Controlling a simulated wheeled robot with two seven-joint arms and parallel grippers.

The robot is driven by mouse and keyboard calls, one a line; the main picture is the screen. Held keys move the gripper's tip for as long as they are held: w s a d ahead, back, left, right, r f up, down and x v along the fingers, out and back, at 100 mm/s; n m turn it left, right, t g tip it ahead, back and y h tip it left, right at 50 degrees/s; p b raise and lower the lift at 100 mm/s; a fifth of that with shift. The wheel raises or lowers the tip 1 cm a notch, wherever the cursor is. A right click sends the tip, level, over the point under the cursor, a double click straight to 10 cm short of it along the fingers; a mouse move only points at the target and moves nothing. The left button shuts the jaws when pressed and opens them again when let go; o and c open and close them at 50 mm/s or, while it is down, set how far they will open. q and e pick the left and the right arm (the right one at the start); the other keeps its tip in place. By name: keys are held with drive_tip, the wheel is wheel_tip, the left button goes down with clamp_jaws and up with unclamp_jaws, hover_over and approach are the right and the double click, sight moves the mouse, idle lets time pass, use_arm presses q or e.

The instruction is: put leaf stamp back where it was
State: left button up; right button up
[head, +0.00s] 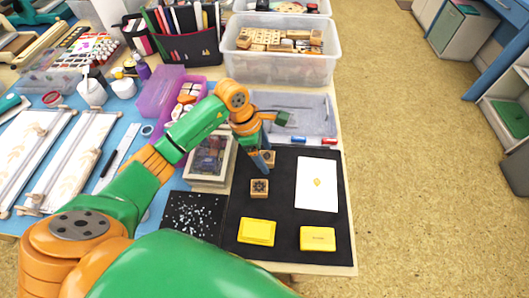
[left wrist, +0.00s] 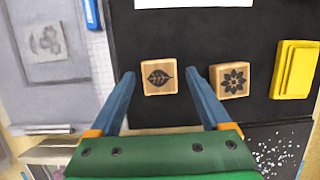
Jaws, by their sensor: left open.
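The leaf stamp (left wrist: 159,77) is a small square wooden block with a dark leaf on its upward face. It rests on the black mat (head: 285,224) and also shows beside my fingers in the head view (head: 270,158). My left gripper (left wrist: 160,73) is open, with its fingertips on either side of the leaf stamp and gaps visible; it points down in the head view (head: 264,162). The flower stamp (left wrist: 229,79) sits just outside the right finger and also shows in the head view (head: 259,188). My right gripper is not in view.
Two yellow inkpads (head: 257,232) (head: 318,238) lie on the mat's near part. White paper (head: 316,190) with a small yellow mark lies to the right. A framed box (head: 211,160) stands left of the gripper, and a clear tray (head: 306,112) lies behind it.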

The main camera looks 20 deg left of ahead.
use_arm(q)
drive_tip(key=shift+r+p, duration=0.4)
drive_tip(key=v, duration=1.1)
drive_tip(key=shift+a+r+b, duration=0.2)
drive_tip(key=shift+r+b, duration=0.1)
drive_tip(key=shift+b, duration=0.1)
drive_tip(key=shift+s+f, duration=0.1)
drive_tip(key=shift+s, duration=0.05)
